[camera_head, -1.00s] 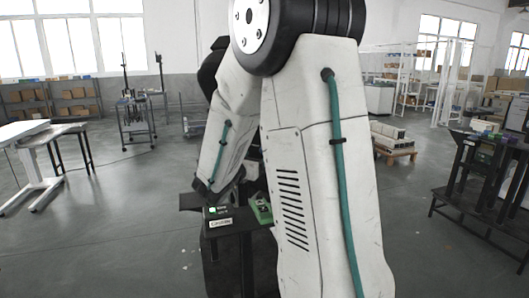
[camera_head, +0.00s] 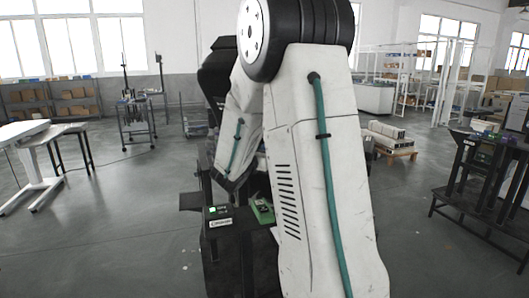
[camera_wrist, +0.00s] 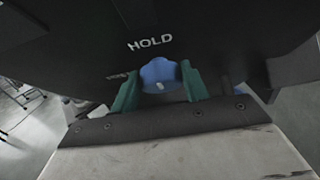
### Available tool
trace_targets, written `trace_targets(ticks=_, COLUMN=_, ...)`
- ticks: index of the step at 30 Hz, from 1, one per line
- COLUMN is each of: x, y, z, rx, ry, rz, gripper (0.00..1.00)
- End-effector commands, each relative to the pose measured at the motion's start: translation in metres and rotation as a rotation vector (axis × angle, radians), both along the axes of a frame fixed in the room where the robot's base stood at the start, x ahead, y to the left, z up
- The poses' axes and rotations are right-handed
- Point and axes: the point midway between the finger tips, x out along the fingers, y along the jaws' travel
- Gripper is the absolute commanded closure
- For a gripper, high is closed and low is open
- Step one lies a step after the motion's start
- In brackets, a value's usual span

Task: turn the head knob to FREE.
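The head knob (camera_wrist: 160,74) is blue and lobed, with a short white mark at its lower edge in the wrist view. It sits on a dark panel (camera_wrist: 225,35), below the word HOLD. A smaller label left of the knob is partly hidden and I cannot read it. My gripper (camera_wrist: 161,70) has its two green fingers on either side of the knob, very close to it. I cannot tell whether both fingers press on it. In the head view my arm hides the knob and the gripper.
A low dark stand (camera_head: 241,222) with a green item (camera_head: 262,210) is beside my arm. A white table (camera_head: 28,135) is at left, a dark rack (camera_head: 480,170) at right, and a loaded pallet (camera_head: 393,150) farther back. Open floor lies between.

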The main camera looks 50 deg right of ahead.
Motion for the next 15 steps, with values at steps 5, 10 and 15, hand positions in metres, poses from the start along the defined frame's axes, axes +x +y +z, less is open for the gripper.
trace_targets(ticks=5, x=0.0003, y=0.0003, z=-0.0001, rx=-0.001, ry=0.004, rz=-0.003, gripper=0.78)
trace_targets(ticks=10, x=0.0016, y=0.0009, z=-0.0007, rx=-0.008, ry=0.036, rz=-0.026, gripper=0.78)
trace_targets(ticks=15, x=0.0032, y=0.0011, z=-0.0007, rx=-0.025, ry=0.108, rz=-0.082, gripper=0.78)
